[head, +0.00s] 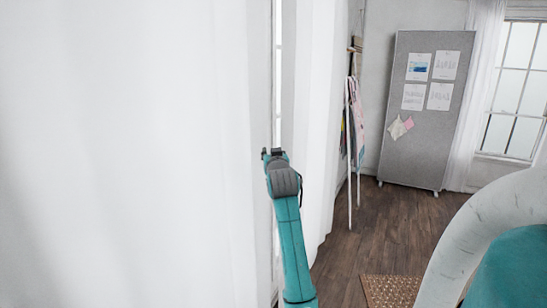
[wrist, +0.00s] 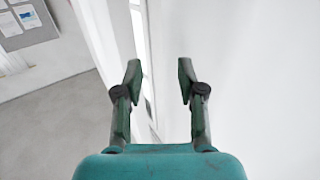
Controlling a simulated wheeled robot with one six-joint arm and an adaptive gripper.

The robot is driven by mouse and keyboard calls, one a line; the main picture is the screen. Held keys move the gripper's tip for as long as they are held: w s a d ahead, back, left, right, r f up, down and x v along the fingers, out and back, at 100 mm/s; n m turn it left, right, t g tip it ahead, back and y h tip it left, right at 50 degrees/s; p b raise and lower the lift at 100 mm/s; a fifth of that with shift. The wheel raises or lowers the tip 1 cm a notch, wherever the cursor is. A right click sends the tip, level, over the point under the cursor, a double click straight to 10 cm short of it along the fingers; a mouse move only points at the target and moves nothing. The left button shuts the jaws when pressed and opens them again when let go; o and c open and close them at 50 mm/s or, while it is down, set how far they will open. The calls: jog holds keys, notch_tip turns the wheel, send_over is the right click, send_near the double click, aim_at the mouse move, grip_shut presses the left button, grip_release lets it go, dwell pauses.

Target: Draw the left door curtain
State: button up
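A large white curtain (head: 120,150) fills the left of the head view and hangs in soft folds. A narrow strip of glazed door (head: 278,80) shows beyond its right edge. A second white curtain (head: 318,110) hangs to the right of the strip. My gripper (head: 272,152) is in front of the strip, near the left curtain's edge. In the wrist view my gripper (wrist: 158,75) has its fingers apart, with nothing clearly held between them. Contact with the cloth cannot be told.
A grey pinboard (head: 425,155) with papers stands at the back, beside a window (head: 515,90). A white rack (head: 350,160) with hanging garments stands past the second curtain. A woven rug (head: 390,290) lies on the dark wood floor (head: 390,220), which is otherwise mostly clear.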

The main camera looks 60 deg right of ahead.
jog(key=shift+v, duration=1.55)
jog(key=w+a+f+n+t+y, duration=0.1)
jog(key=w+a+f+n+y, duration=0.1)
jog(key=a+f, duration=0.65)
jog(key=w+a+f+n+t+y, duration=0.1)
jog(key=w+a+f+t, duration=0.1)
jog(key=a+f, duration=0.7)
jog(key=s+a+f+n+t+y, duration=0.2)
jog(key=s+a+f+n+y, duration=0.15)
jog(key=a+f, duration=1.1)
jog(key=s+a+f+n+y, duration=0.1)
jog(key=s+a+f+y, duration=0.15)
jog(key=s+a, duration=0.6)
jog(key=s+a+f+n+y, duration=0.2)
jog(key=s+a+f, duration=0.1)
jog(key=s+a, duration=0.55)
jog(key=s+a+r+n+y, duration=0.1)
jog(key=s+a+r+y, duration=0.1)
jog(key=s+a, duration=0.2)
jog(key=s+a+r+n+y, duration=0.1)
jog(key=s+a, duration=0.3)
jog(key=s, duration=0.7)
jog(key=shift+a+r+y, duration=0.4)
jog(key=shift+r+y, duration=0.2)
jog(key=shift+r, duration=0.25)
